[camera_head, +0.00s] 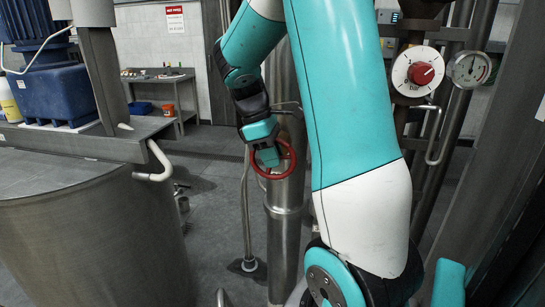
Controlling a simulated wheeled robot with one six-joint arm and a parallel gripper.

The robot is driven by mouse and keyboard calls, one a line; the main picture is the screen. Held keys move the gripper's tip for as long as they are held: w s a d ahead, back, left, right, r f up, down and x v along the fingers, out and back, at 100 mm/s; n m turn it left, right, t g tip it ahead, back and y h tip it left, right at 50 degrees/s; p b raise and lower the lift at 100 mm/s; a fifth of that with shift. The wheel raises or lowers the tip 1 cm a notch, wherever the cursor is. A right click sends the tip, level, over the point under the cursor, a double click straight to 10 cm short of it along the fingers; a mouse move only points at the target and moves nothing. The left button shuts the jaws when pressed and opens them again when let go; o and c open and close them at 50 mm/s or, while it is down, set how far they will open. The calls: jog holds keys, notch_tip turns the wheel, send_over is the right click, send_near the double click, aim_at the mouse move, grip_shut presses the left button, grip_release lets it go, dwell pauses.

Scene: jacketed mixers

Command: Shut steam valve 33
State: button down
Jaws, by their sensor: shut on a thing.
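A red ring handwheel (288,169) sits in front of an upright steel pipe (284,215) in the middle of the head view. My gripper (268,158) is at the left and upper part of the wheel and is shut on it. The fingertips are small and partly hidden against the wheel. No number is readable on or near the wheel, so I cannot tell from it whether this is valve 33. My teal and white arm covers the area right of the wheel.
A large steel vessel (90,235) fills the lower left. A round dial with a red knob (420,73) and a pressure gauge (469,69) stand at the right, among pipes. A steel side table (160,77) is at the back. Grey floor shows between vessel and pipe.

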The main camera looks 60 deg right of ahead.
jog(key=t+b, duration=0.1)
jog(key=b, duration=0.1)
jog(key=t+y+b, duration=0.1)
jog(key=t+b, duration=0.1)
jog(key=shift+s+d+f, duration=0.15)
jog(key=shift+s+f, duration=0.05)
jog(key=shift+r+t+y+b, duration=0.1)
jog(key=shift+t+y+b, duration=0.4)
jog(key=shift+t+b, duration=0.55)
jog(key=c, duration=1)
grip_release()
jog(key=shift+r, duration=0.15)
notch_tip(320, 180, up, 20)
jog(key=p, duration=0.6)
jog(key=shift+p, duration=0.35)
